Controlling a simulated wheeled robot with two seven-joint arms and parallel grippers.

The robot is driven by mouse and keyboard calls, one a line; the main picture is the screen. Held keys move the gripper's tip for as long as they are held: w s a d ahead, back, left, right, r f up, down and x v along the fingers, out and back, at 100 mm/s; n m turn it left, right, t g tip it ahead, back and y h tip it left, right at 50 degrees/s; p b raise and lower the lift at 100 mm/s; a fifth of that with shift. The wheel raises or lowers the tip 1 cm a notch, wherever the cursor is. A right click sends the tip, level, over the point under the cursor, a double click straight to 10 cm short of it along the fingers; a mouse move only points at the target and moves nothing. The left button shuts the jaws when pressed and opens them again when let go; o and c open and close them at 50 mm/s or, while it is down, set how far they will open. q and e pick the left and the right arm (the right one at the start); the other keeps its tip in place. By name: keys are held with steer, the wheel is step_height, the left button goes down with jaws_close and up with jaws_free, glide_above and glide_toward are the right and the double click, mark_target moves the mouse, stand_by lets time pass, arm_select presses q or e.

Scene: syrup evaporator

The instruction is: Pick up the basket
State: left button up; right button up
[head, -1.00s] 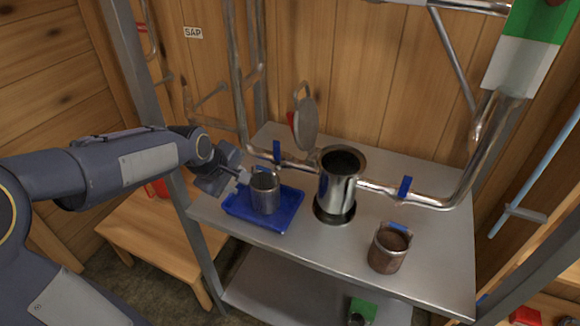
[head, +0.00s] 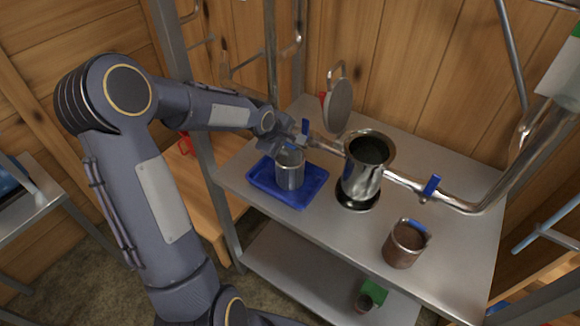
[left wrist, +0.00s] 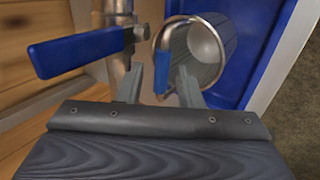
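No woven basket shows; two small metal cups with blue handles are in view. The grey metal cup (head: 289,172) stands upright in a blue tray (head: 262,187) on the steel table. In the left wrist view this cup (left wrist: 213,48) shows its open mouth, with its blue handle (left wrist: 166,72) between or just beyond my fingertips. The brown-stained cup (head: 404,246) stands at the front right of the table. My left gripper (left wrist: 165,76) is open, close to the grey cup's handle; contact cannot be told. It also shows in the head view (head: 294,134). My right gripper is not in view.
A tall shiny steel pot (head: 361,183) stands right of the tray, by a pipe with blue valve levers. One blue lever (left wrist: 75,52) is close left of my left gripper. A round lid (head: 338,106) stands behind. The table's front right (head: 462,262) is clear.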

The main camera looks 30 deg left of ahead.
arm_select(q)
jaws_close()
stand_by(0.5)
